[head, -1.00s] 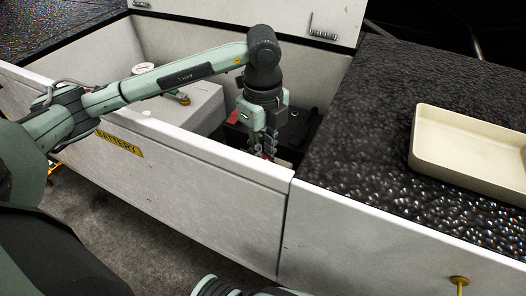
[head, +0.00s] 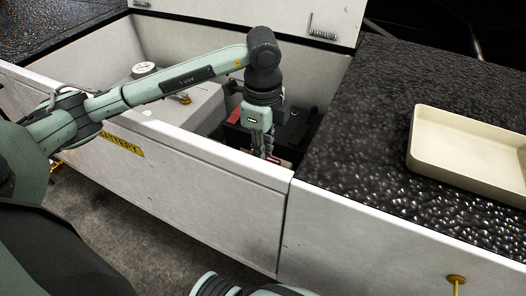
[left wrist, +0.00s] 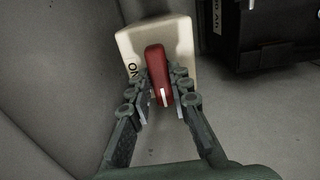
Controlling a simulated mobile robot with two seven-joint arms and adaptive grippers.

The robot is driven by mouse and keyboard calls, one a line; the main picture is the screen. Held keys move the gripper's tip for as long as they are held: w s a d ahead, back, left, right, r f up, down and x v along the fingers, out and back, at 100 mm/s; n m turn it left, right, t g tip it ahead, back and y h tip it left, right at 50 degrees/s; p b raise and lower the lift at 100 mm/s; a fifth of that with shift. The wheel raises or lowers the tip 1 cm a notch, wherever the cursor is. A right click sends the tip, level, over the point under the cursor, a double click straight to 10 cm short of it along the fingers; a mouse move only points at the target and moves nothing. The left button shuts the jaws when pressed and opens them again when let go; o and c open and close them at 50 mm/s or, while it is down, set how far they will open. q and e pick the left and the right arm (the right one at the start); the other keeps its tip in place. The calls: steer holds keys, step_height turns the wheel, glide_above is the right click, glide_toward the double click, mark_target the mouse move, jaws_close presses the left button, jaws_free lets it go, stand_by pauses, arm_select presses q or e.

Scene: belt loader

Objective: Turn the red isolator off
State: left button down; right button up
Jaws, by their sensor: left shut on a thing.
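The red isolator handle (left wrist: 157,70) is an elongated red knob with a white mark at its lower end in the left wrist view. It sits on a cream base (left wrist: 181,42) with the letters "ON" to its left. My left gripper (left wrist: 160,92) is shut on the handle, one finger on each side. In the head view my left gripper (head: 268,152) points down into the open battery compartment near its front wall, and the arm and fingers hide most of the isolator.
A black battery (head: 293,128) stands behind the gripper; its dark case (left wrist: 270,35) fills the wrist view's upper right. A pale box (head: 182,103) is to the left. The front wall (head: 200,175) is close. A cream tray (head: 470,150) lies on the black top.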

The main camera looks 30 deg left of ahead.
arm_select(q)
steer(key=c, duration=1.4)
jaws_free()
steer(key=shift+r, duration=0.1)
step_height(320, 180, up, 12)
